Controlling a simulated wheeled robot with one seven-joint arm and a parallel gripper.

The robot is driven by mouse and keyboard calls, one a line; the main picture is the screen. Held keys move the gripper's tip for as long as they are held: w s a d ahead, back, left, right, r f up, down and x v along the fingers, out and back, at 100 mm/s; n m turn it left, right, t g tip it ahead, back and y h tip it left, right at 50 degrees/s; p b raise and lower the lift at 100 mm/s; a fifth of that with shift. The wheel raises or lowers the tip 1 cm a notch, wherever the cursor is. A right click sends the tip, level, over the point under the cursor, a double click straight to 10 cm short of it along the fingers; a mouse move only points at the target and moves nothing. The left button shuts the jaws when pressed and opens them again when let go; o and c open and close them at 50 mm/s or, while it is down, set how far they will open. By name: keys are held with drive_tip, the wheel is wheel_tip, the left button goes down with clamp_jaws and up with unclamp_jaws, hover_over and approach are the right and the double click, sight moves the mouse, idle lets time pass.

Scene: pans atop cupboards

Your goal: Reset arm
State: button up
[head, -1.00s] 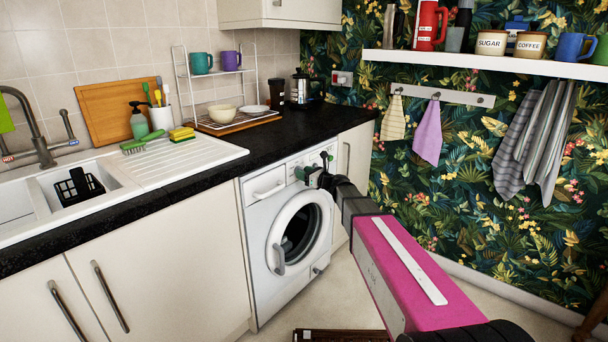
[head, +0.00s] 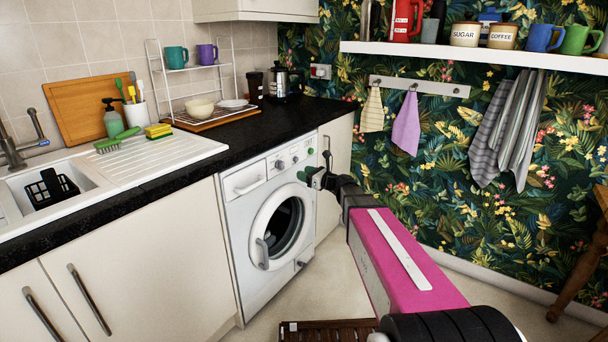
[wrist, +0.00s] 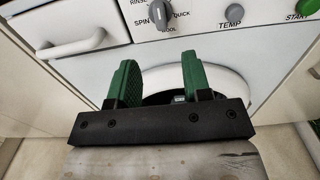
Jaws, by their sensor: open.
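My gripper (head: 316,176) is at the end of my outstretched arm, in front of the washing machine (head: 232,240) in the head view. In the wrist view my gripper (wrist: 160,82) shows two green fingers spread apart with nothing between them. They point at the washing machine's front, below its control knobs (wrist: 160,14) and to the right of its drawer handle (wrist: 72,46). The round door (head: 280,235) of the machine appears shut. I cannot tell the exact gap between the fingertips and the machine.
A black worktop (head: 225,140) runs along the left above cream cupboards (head: 140,265). A dish rack and board (head: 200,125) stand on it. A shelf (head: 480,55) with mugs and jars is on the right wall. A brown slatted object (head: 325,332) lies on the floor.

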drive_tip(key=s+d+f+n+g+h, duration=0.3)
drive_tip(key=s+f+n+g+h, duration=0.35)
drive_tip(key=s+f+n, duration=0.75)
drive_tip(key=s+d+f+n+g+h, duration=0.2)
drive_tip(key=s+d+f+n+h, duration=0.1)
drive_tip(key=s+d+n+h, duration=0.1)
drive_tip(key=s+d+f+n+g+h, duration=0.2)
drive_tip(key=s+d+f+n+h, duration=0.1)
drive_tip(key=s+d+n, duration=0.4)
drive_tip(key=shift+s+d+f+n+h, duration=0.25)
drive_tip(key=shift+s+f+n+h, duration=0.1)
drive_tip(key=shift+s, duration=0.55)
drive_tip(key=shift+g, duration=0.25)
